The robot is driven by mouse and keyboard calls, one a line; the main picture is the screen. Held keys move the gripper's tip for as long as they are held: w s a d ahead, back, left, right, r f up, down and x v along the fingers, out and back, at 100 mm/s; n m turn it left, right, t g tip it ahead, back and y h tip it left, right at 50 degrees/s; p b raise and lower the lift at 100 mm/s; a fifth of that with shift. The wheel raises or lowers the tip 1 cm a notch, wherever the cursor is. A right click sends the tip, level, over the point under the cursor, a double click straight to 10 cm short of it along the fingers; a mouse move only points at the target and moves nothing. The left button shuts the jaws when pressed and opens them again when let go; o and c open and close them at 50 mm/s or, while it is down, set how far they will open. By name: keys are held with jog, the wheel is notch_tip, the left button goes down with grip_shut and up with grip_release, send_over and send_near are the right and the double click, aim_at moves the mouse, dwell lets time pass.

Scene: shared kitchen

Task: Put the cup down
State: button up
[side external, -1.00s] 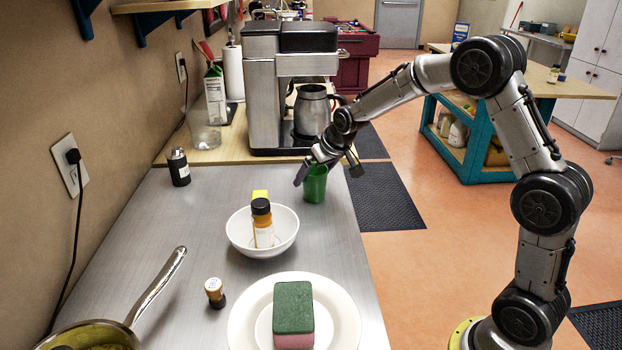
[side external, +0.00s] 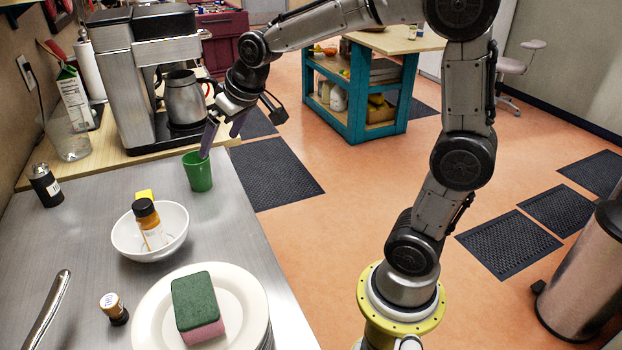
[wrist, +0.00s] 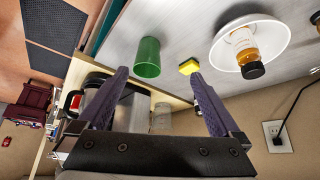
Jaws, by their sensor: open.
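The green cup (side external: 198,174) stands upright on the grey metal counter, near its right edge and close to the coffee maker. My gripper (side external: 221,141) is just above and to the right of the cup, with its fingers spread and nothing between them. One finger appears close to the cup's rim; I cannot tell whether it touches. In the wrist view the cup (wrist: 147,58) stands beyond the open fingers (wrist: 160,83), on the counter and apart from them.
A white bowl (side external: 124,240) holds a bottle (side external: 150,226) near the cup. A plate (side external: 247,307) carries a sponge (side external: 196,303). The coffee maker (side external: 122,90) with its steel carafe (side external: 184,100) stands behind. A small black bottle (side external: 45,186) is at left.

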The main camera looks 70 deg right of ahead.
jog(key=s+a+f+n, duration=0.1)
jog(key=s+a, duration=0.2)
jog(key=s, duration=0.9)
jog(key=s+a, duration=0.3)
jog(key=s, duration=0.8)
jog(key=shift+s+f+n+g+y, duration=0.4)
